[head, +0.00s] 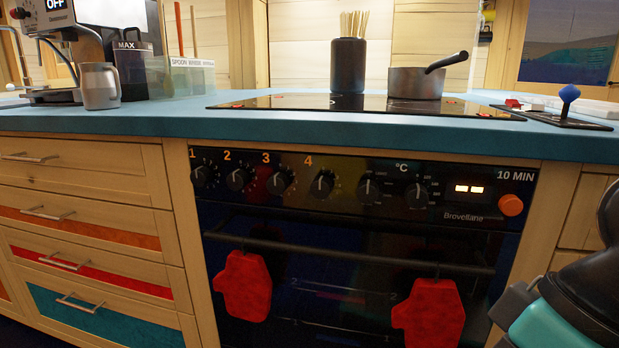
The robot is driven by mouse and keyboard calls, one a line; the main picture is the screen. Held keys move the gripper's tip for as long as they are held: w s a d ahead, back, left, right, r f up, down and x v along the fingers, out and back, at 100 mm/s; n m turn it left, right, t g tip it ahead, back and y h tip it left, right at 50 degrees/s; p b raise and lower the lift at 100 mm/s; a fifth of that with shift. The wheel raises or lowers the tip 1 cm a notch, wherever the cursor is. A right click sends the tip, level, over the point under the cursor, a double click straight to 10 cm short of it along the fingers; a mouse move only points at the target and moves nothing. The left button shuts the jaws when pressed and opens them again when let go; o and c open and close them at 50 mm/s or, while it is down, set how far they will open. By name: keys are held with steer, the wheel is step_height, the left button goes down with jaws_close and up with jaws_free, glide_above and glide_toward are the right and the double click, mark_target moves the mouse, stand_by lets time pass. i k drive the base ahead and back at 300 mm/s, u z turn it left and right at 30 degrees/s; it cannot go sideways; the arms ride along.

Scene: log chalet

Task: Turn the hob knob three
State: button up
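The hob knob marked 3 (279,181) is a black round knob with a pointer, on the dark oven front. The orange number 3 stands above and left of it. Knob 2 (238,180) is to its left and knob 4 (322,184) to its right. Nothing covers knob three. Its exact pointer angle is hard to tell. Part of my arm, black and teal, shows at the lower right edge, well apart from the knob. My gripper's fingers are not in view.
A horizontal oven handle (340,255) runs below the knobs, with red mitts (243,285) (428,313) hanging there. An orange button (511,205) sits at the right.

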mark_target(279, 183)
steer(key=z, duration=1.95)
steer(key=k, duration=0.7)
steer(key=u, duration=1.2)
